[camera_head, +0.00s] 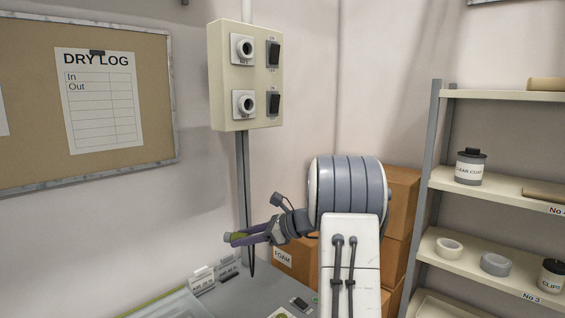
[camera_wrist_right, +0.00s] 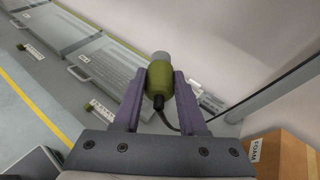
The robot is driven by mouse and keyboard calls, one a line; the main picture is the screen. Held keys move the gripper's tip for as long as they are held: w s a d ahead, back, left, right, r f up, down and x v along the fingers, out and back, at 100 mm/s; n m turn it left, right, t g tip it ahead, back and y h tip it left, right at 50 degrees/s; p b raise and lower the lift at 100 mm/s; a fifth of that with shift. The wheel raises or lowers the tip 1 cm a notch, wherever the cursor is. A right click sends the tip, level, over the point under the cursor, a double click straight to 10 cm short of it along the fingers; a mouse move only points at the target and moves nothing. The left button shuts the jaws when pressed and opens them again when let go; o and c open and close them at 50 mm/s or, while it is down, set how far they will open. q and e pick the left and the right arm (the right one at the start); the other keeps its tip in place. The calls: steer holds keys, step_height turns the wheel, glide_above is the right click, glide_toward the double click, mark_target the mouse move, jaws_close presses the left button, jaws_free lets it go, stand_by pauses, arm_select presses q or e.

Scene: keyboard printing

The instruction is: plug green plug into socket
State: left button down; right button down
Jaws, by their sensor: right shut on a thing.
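The green plug (camera_wrist_right: 159,80) is between the two purple fingers of my right gripper (camera_wrist_right: 158,92), with its grey end pointing away and a dark cable at its near end. In the head view, my right gripper (camera_head: 245,238) is shut on the plug and points left, below the socket box. My left gripper is not in view.
A grey conduit (camera_head: 241,165) runs down the wall below the box. The grey table (camera_head: 240,292) holds small labels and flat cases. Cardboard boxes (camera_head: 402,190) and a shelf rack (camera_head: 436,150) stand to the right. The wall in front of the sockets is clear.

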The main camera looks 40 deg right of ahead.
steer(key=s+d+r+m+h, duration=0.1)
steer(key=s+r+m+h, duration=0.1)
steer(key=r, duration=0.9)
steer(key=s+d+r+m+t+h+p, duration=0.1)
steer(key=s+r, duration=0.3)
steer(key=r, duration=0.8)
steer(key=s+d+r+m+t+h+p, duration=0.1)
steer(key=s+d+r+m+h, duration=0.1)
steer(key=r, duration=0.9)
steer(key=shift+s+d+r+m+h, duration=0.15)
steer(key=shift+s+d+m+h, duration=0.25)
steer(key=shift+s+m+h, duration=0.55)
steer(key=shift+w+n+p, duration=0.1)
steer(key=shift+n+p, duration=0.15)
steer(key=shift+p, duration=0.05)
steer(key=shift+w+a+p, duration=0.2)
steer(key=shift+w+p, duration=1.15)
steer(key=shift+w, duration=1.15)
